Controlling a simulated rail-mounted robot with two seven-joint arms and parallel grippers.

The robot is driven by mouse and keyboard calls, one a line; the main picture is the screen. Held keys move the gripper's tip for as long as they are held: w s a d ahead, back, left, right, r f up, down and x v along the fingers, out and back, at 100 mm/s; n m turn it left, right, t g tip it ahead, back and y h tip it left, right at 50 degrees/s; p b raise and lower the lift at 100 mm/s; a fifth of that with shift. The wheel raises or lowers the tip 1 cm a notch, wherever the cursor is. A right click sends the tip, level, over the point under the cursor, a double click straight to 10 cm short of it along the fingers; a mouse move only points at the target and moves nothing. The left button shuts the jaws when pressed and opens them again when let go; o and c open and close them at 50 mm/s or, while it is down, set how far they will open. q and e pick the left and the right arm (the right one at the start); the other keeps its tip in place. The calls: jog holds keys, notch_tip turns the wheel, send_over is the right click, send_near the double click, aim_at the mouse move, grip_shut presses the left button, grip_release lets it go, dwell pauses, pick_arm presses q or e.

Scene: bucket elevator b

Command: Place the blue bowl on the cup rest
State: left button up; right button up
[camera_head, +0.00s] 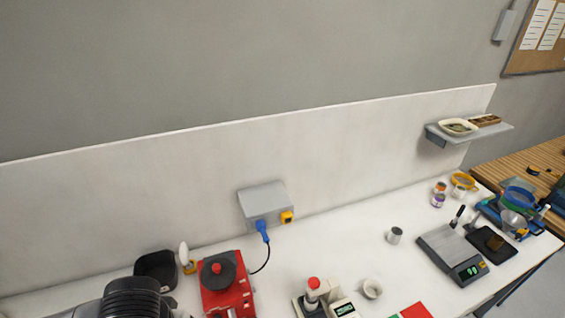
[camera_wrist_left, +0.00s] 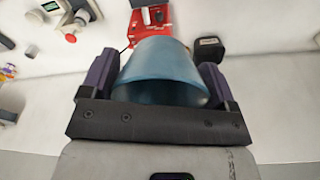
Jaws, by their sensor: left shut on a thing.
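The blue bowl (camera_wrist_left: 165,72) is held between the two purple fingers of my left gripper (camera_wrist_left: 158,85) in the left wrist view. It is translucent, wide at the near end and narrower at the far end, and it hides part of what lies behind it. Past it stands a red machine (camera_wrist_left: 151,17), which also shows in the head view (camera_head: 228,286) with a dark round top. I cannot pick out the cup rest for certain. My right gripper is not in view.
A black bin (camera_head: 156,269) stands left of the red machine. A white device with a red knob (camera_head: 313,288) and a small pale cup (camera_head: 372,288) stand to its right. A scale (camera_head: 452,254) and a metal cup (camera_head: 394,235) are further right. White table is clear between them.

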pick_arm(q)
jog(key=shift+f+b, duration=0.3)
jog(key=shift+b, duration=0.15)
jog(key=w+a+f+n+b, duration=0.1)
jog(key=w+a+f+b, duration=0.1)
jog(key=f+b, duration=0.95)
jog(key=w+a+f+n+b, duration=0.25)
jog(key=f+b, duration=0.65)
jog(key=f, duration=0.6)
jog(key=w+a+f+n+y+b, duration=0.1)
jog(key=w+a+f+n+b, duration=0.3)
jog(key=w+a+f, duration=0.8)
jog(key=shift+n+g, duration=0.3)
jog(key=shift+n, duration=0.25)
jog(key=f, duration=0.2)
jog(key=f+p, duration=0.1)
jog(key=f, duration=0.1)
jog(key=w+d+f, duration=0.1)
jog(key=f, duration=0.1)
jog(key=shift+w+f, duration=0.1)
jog(key=shift+f, duration=2.05)
